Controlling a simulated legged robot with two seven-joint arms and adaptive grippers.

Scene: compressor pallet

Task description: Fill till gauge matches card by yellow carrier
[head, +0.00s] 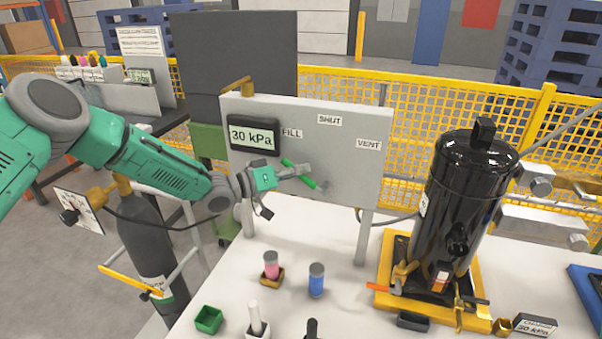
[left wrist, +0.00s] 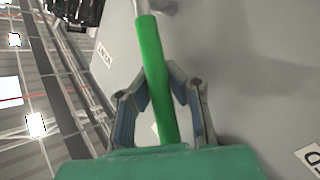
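The gauge (head: 254,135) on the grey panel (head: 352,170) reads 30 kPa. FILL, SHUT and VENT labels surround a green lever (head: 290,164), which slants up-left towards FILL. My left gripper (head: 303,171) is at the lever; in the left wrist view the green lever (left wrist: 153,60) runs between its fingers (left wrist: 160,80), whose tips close in on it from both sides. The card (head: 534,325) at the lower right reads 30 kPa. The yellow carrier (head: 382,300) lies under the black compressor (head: 465,190). My right gripper is not seen.
A pink-filled jar (head: 271,266), a blue jar (head: 316,280), a green box (head: 209,319) and a white-handled item (head: 255,318) stand on the white table (head: 345,310) below the panel. A dark cylinder (head: 150,240) stands left of the table. Yellow mesh fencing (head: 420,110) runs behind.

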